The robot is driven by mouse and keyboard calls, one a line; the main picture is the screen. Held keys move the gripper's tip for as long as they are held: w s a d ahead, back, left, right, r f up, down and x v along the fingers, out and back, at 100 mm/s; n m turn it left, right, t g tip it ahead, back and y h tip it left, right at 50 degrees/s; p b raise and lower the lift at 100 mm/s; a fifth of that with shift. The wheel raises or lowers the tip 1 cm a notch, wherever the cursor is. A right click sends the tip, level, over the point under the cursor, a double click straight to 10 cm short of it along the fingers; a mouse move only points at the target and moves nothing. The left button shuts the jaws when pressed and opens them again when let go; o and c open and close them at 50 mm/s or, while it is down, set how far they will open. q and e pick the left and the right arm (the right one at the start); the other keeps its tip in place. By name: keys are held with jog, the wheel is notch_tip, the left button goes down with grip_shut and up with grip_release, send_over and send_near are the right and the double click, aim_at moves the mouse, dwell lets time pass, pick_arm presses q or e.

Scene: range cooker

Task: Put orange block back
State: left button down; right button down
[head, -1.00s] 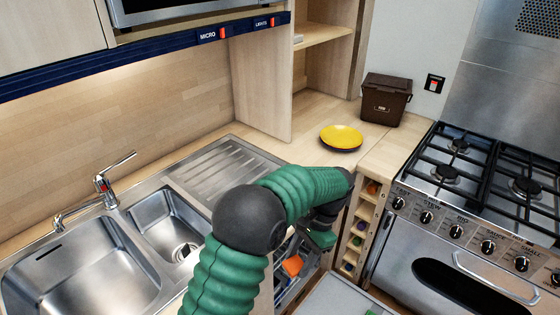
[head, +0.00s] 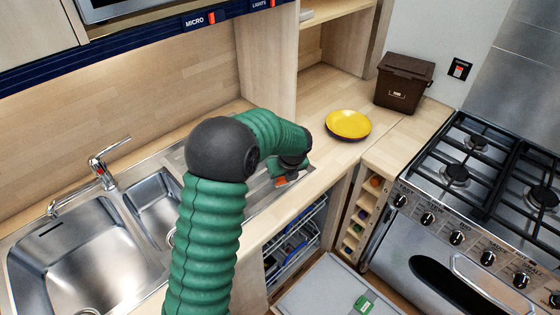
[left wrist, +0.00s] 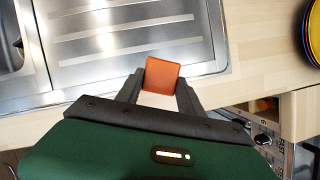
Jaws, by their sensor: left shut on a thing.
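The orange block (left wrist: 162,76) is between the fingers of my left gripper (left wrist: 160,92), which is shut on it. In the left wrist view the block is over the front edge of the drainboard and the wooden counter. In the head view the left gripper (head: 285,176) is above the counter's front edge, and a small part of the orange block (head: 281,182) shows below it. A wooden rack with compartments (head: 363,213) stands below the counter beside the cooker, with small coloured things in several compartments. My right gripper is not in view.
A yellow plate (head: 348,124) and a brown bin (head: 404,82) stand on the counter. An open dishwasher (head: 296,243) is below, its grey door (head: 325,290) lowered, with a green block (head: 364,304) on it. The sink (head: 80,250) is at left, the cooker (head: 450,200) at right.

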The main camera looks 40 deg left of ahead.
pick_arm(q)
jog(key=w+a, duration=0.2)
jog(key=w+a+f+p, duration=0.1)
jog(key=w+a, duration=0.4)
jog(key=shift+w+a+f+p, duration=0.2)
jog(key=shift+a+f+p, duration=0.1)
jog(key=shift+a, duration=0.1)
jog(key=shift+w+a+f, duration=0.1)
jog(key=shift+a+f, duration=0.1)
jog(key=shift+a, duration=0.05)
notch_tip(320, 180, down, 2)
jog(key=shift+d+f, duration=0.15)
jog(key=shift+f, duration=0.1)
jog(key=shift+d+f, duration=0.1)
jog(key=shift+f, duration=0.1)
jog(key=c, duration=1)
grip_release()
jog(key=shift+o, duration=1.3)
jog(key=shift+r, duration=0.1)
